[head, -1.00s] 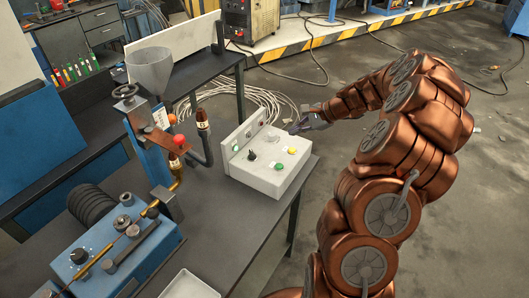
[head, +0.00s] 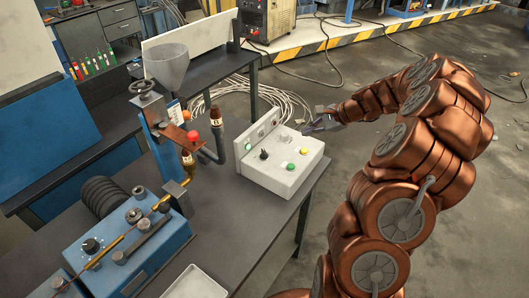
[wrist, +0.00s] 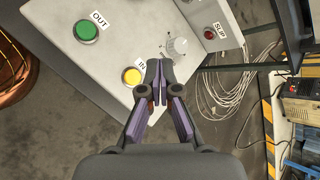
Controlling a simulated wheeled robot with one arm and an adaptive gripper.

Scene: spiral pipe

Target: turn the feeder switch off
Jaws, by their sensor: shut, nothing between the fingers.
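A light grey control box (head: 262,180) stands on the dark bench, with a black knob (head: 264,155), a green button (head: 290,166), a yellow button (head: 305,152) and a pale dial (head: 284,138). I cannot read a feeder label, so I cannot tell which control is the feeder switch. My gripper (head: 310,128) is shut and empty at the box's far right edge. In the wrist view its fingertips (wrist: 159,70) appear between the yellow button (wrist: 132,77), labelled IN, and the pale dial (wrist: 178,44). The green button (wrist: 86,30), labelled OUT, is at upper left. The black knob is not in the wrist view.
A funnel rig (head: 167,68) with a red ball handle stands left of the box. A blue machine (head: 130,240) and a white tray (head: 195,283) are nearer. Coiled pale cable (head: 238,95) lies behind the box. Open floor is at the right.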

